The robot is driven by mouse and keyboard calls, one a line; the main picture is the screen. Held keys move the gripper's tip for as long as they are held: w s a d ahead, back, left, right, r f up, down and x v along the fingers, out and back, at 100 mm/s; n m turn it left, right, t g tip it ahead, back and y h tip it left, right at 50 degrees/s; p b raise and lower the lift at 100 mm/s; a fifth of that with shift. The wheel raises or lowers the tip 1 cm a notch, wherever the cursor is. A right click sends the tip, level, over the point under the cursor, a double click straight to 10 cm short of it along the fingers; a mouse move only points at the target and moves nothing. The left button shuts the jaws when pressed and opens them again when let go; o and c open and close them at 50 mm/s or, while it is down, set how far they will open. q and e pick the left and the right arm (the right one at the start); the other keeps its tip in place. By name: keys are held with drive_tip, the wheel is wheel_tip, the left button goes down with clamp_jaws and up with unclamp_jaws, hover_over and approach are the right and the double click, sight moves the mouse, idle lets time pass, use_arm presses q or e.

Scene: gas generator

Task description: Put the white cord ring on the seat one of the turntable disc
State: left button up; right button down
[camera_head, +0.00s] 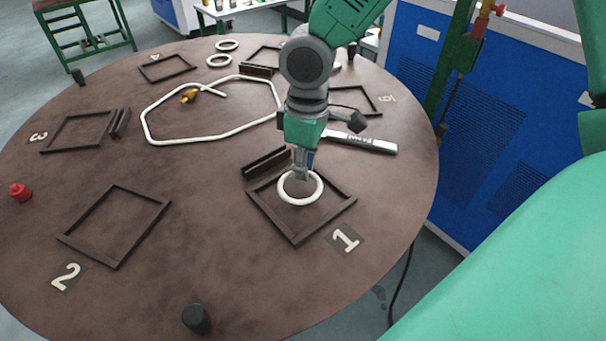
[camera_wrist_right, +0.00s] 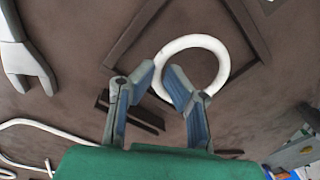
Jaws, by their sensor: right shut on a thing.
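The white cord ring (camera_head: 317,199) is within the outline of seat one's dark square frame (camera_head: 327,228), beside the number 1 plate (camera_head: 345,240). My right gripper (camera_head: 301,172) reaches down from above, its fingertips at the ring's far rim. In the right wrist view, the two fingertips (camera_wrist_right: 160,80) are closed around one side of the ring (camera_wrist_right: 222,58). The ring looks roughly flat; I cannot tell whether it touches the turntable disc (camera_head: 225,250) or hangs just above it. My left gripper is not in view.
A wrench (camera_head: 358,143) lies behind seat one, near a dark slotted block (camera_head: 266,162). Seat two's frame (camera_head: 70,236) is empty. A dark peg (camera_head: 196,318) stands at the front edge.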

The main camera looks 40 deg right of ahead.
drive_tip(key=shift+s+d+f, duration=0.1)
drive_tip(key=shift+d+f, duration=0.1)
drive_tip(key=shift+f, duration=0.4)
drive_tip(key=shift+s+d+f, duration=0.1)
drive_tip(key=shift+d+f, duration=0.05)
drive_tip(key=shift+f, duration=0.4)
drive_tip(key=shift+w+a, duration=0.1)
drive_tip(key=shift+a, duration=0.25)
drive_tip(key=c, duration=1.6)
unclamp_jaws()
drive_tip(key=shift+a, duration=0.25)
drive_tip(key=shift+d+r, duration=0.3)
drive_tip(key=shift+r, duration=0.05)
drive_tip(key=r, duration=0.7)
drive_tip(key=r+p, duration=0.1)
drive_tip(key=r, duration=0.3)
drive_tip(key=shift+w+d+r, duration=0.2)
drive_tip(key=shift+d+r, duration=0.05)
drive_tip(key=shift+d, duration=0.15)
